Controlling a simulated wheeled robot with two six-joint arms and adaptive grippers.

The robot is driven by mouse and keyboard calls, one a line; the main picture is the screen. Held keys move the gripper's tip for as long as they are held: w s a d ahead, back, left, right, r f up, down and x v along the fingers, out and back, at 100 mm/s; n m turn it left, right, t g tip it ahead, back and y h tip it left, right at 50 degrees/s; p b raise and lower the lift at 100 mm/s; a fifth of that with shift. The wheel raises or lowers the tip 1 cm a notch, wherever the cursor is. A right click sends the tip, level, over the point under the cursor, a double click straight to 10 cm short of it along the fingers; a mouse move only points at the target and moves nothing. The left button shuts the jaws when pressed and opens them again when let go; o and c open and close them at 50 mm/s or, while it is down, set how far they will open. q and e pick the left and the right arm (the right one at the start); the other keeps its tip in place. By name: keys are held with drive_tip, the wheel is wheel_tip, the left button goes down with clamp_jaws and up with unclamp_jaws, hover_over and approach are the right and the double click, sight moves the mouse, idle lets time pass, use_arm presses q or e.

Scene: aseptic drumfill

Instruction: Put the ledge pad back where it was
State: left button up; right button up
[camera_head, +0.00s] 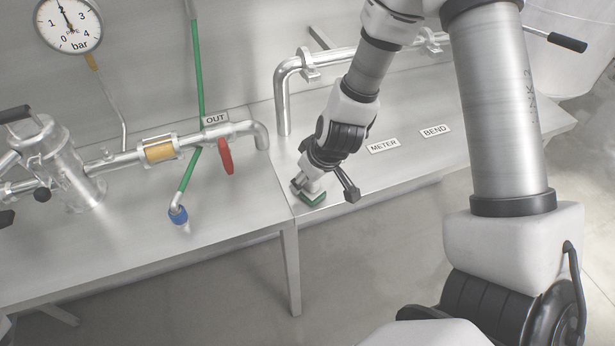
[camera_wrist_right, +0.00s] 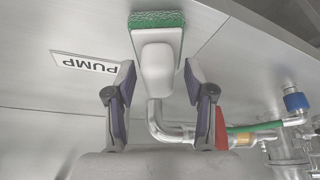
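The ledge pad is a green scrubbing pad with a white block-like grip on it. In the head view the pad (camera_head: 313,199) sits at the front edge of the steel bench, partly hidden by my right gripper (camera_head: 324,186). In the right wrist view the green pad (camera_wrist_right: 157,19) is at the top and its white grip (camera_wrist_right: 157,68) points toward me. My right gripper (camera_wrist_right: 158,78) is open, with one finger on each side of the white grip and a visible gap on both sides. I do not make out my left gripper.
A PUMP label (camera_wrist_right: 84,63) lies beside the pad. METER (camera_head: 383,146) and BEND (camera_head: 436,131) labels are to its right. An OUT pipe with a red lever (camera_head: 226,157) and a blue-ended green hose (camera_head: 178,214) stand left. A bent pipe (camera_head: 283,97) rises behind.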

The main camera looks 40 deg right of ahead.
drive_tip(key=a+p+v, duration=0.1)
drive_tip(key=p+v, duration=0.7)
drive_tip(key=v, duration=0.4)
drive_tip(key=s+a+f+g+b, duration=0.1)
drive_tip(key=s+f, duration=0.4)
drive_tip(key=f, duration=0.3)
drive_tip(key=s+a+f+m+g+b, duration=0.1)
drive_tip(key=s+f+g, duration=0.1)
drive_tip(key=s+f, duration=0.4)
drive_tip(key=s+a+f+m+g+b, duration=0.1)
drive_tip(key=s+f, duration=0.4)
drive_tip(key=f, duration=0.6)
drive_tip(key=shift+s+a, duration=0.15)
drive_tip(key=shift+a, duration=0.15)
drive_tip(key=shift+h, duration=0.3)
